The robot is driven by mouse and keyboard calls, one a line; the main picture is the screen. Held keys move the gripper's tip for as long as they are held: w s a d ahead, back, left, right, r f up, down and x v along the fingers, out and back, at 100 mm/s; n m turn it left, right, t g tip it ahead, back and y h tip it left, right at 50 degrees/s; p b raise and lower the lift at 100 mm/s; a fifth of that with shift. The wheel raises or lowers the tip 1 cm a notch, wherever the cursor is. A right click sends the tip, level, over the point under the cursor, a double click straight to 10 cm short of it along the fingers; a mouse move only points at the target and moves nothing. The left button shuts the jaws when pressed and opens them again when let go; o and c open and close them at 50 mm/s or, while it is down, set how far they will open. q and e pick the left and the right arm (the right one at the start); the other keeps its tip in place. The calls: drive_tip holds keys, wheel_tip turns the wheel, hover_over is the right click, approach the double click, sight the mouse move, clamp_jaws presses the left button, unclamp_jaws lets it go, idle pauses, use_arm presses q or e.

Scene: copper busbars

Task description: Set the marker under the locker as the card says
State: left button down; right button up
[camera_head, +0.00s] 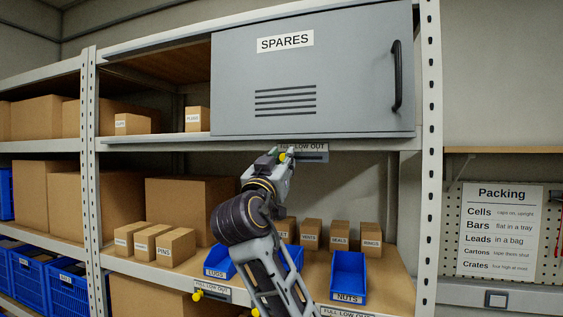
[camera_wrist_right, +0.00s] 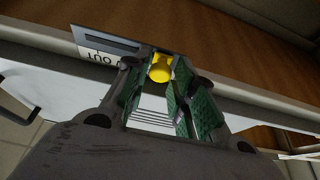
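The grey SPARES locker (camera_head: 345,85) is closed on the upper shelf. Under it is a grey label plate (camera_head: 315,147) reading LOW OUT at its visible part, with a dark slot. The yellow round marker (camera_head: 283,157) is at the plate's left end, near the partly covered first word. My right gripper (camera_head: 290,153) reaches up to that end from below and covers part of the plate. In the right wrist view its green-padded fingers stand apart, with the yellow marker (camera_wrist_right: 160,69) between their tips; contact cannot be told. My left gripper is not in view.
The shelf below holds small cartons (camera_head: 177,244) and blue bins (camera_head: 348,275). Another label plate with a yellow marker (camera_head: 197,294) is on its front edge. A Packing card (camera_head: 503,230) hangs at right; it lists cells, bars, leads, cartons and crates.

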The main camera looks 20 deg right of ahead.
clamp_jaws()
drive_tip(key=shift+s+d, duration=0.1)
drive_tip(key=shift+s+d+b, duration=0.55)
drive_tip(key=shift+d, duration=0.25)
drive_tip(key=shift+s+d+b, duration=0.5)
drive_tip(key=shift+d, duration=0.3)
drive_tip(key=o, duration=0.5)
unclamp_jaws()
